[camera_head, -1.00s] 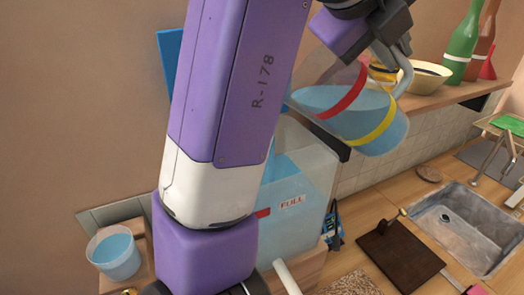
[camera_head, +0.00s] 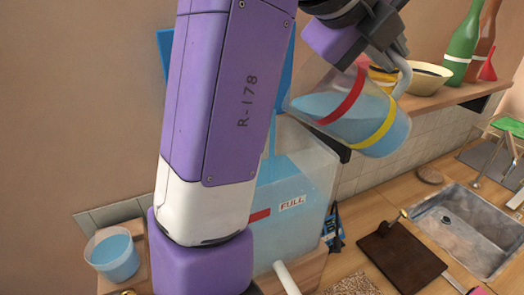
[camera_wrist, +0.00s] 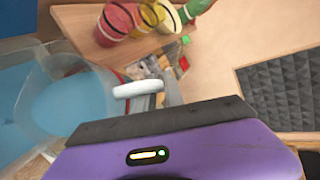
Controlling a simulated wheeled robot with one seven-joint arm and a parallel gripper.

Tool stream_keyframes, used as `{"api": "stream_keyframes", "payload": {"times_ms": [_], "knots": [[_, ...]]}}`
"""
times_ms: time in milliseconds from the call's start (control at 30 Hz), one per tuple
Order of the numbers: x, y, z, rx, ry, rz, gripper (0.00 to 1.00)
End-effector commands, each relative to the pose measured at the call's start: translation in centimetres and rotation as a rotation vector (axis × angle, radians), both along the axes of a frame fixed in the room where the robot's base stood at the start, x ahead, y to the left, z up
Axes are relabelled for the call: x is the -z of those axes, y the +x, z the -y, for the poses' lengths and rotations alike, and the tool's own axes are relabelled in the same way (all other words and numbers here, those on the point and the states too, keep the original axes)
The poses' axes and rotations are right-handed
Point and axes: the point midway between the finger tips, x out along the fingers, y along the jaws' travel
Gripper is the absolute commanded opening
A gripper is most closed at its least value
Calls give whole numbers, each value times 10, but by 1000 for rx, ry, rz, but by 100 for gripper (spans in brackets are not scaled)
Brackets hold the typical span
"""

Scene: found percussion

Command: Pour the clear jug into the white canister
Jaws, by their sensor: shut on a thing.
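The clear jug (camera_head: 345,108) has a red band, a yellow band and blue liquid inside. It is tipped with its mouth to the left, above the translucent whitish canister (camera_head: 318,168). The canister carries a FULL label and a red mark and has blue liquid in it. My gripper (camera_head: 398,50) is shut on the jug's handle (camera_head: 404,78); in the wrist view the pale handle (camera_wrist: 138,89) sits at the fingers and the jug (camera_wrist: 70,105) fills the left. My arm hides the canister's left part. I cannot tell whether liquid is running from the mouth.
A small tub of blue liquid (camera_head: 113,256) stands at the lower left. A shelf (camera_head: 440,98) at the back right holds a bowl (camera_head: 425,78) and bottles (camera_head: 463,42). A dark board (camera_head: 400,253) and a sink (camera_head: 465,230) lie to the right.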

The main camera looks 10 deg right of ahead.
Motion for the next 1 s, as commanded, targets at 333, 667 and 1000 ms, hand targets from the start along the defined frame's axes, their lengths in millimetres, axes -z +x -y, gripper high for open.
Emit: {"api": "stream_keyframes", "payload": {"times_ms": [333, 667, 1000], "knots": [[-2, 0, -2, -1, -21, 0, 0], [-2, 1, -4, 0, -37, -1, 0], [-3, 0, -6, 0, -59, -4, 0]]}}
